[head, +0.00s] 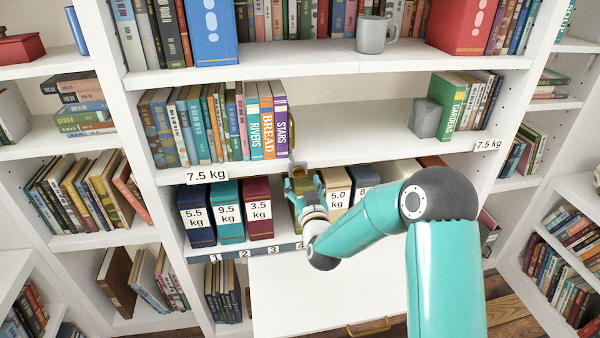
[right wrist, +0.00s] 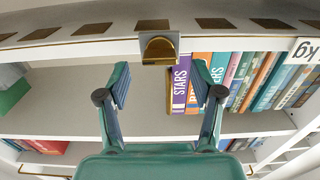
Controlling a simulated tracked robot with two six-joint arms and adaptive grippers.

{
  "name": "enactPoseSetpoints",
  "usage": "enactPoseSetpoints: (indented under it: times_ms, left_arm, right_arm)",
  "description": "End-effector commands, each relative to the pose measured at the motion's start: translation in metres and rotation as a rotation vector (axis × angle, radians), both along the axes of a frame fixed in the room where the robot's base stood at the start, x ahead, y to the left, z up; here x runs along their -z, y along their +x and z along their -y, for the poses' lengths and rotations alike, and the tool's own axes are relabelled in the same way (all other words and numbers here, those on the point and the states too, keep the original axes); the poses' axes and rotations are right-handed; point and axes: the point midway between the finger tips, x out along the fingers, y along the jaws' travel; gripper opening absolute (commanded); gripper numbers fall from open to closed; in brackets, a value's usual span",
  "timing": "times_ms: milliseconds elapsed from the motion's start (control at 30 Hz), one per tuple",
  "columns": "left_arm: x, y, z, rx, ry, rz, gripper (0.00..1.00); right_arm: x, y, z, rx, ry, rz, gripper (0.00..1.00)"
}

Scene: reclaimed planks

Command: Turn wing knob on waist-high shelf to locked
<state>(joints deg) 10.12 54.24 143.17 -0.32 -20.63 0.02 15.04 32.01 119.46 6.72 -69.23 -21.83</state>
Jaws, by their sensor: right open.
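The brass wing knob (right wrist: 160,50) sits on a small grey plate at the edge of the waist-high shelf (right wrist: 80,48), near the top middle of the right wrist view. Whether it stands at locked cannot be told. My right gripper (right wrist: 160,78) is open and empty, with one finger on each side of the knob's line and the knob just beyond the fingertips, apart from them. In the head view my right gripper (head: 303,183) is at the shelf's front edge, below the STARS book (head: 281,120), and hides most of the knob. My left gripper is not in view.
Books (head: 200,120) fill the shelf's left part; a grey block (head: 425,118) stands at its right. Below, labelled binders (head: 229,210) stand close around my right gripper. A white drop panel (head: 320,295) is under them. The shelf's middle (head: 350,135) is clear.

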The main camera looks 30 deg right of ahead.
Motion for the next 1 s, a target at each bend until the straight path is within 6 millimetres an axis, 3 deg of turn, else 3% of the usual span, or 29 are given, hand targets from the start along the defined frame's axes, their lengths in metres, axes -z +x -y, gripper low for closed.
enactPoseSetpoints:
  times_ms: [233, 600, 933, 1000]
  left_arm:
    - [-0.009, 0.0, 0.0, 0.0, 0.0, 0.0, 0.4]
    - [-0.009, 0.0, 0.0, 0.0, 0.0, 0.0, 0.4]
    - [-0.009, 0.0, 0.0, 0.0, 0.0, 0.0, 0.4]
    - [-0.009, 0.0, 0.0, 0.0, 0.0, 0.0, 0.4]
  right_arm:
    - [-0.001, 0.024, 0.01, 0.0, 0.0, 0.001, 0.66]
    - [0.0, 0.028, 0.011, -0.001, 0.0, -0.001, 0.65]
    - [0.0, 0.027, 0.011, -0.001, 0.0, 0.0, 0.1]
    - [0.0, 0.027, 0.011, -0.001, 0.0, 0.0, 0.06]
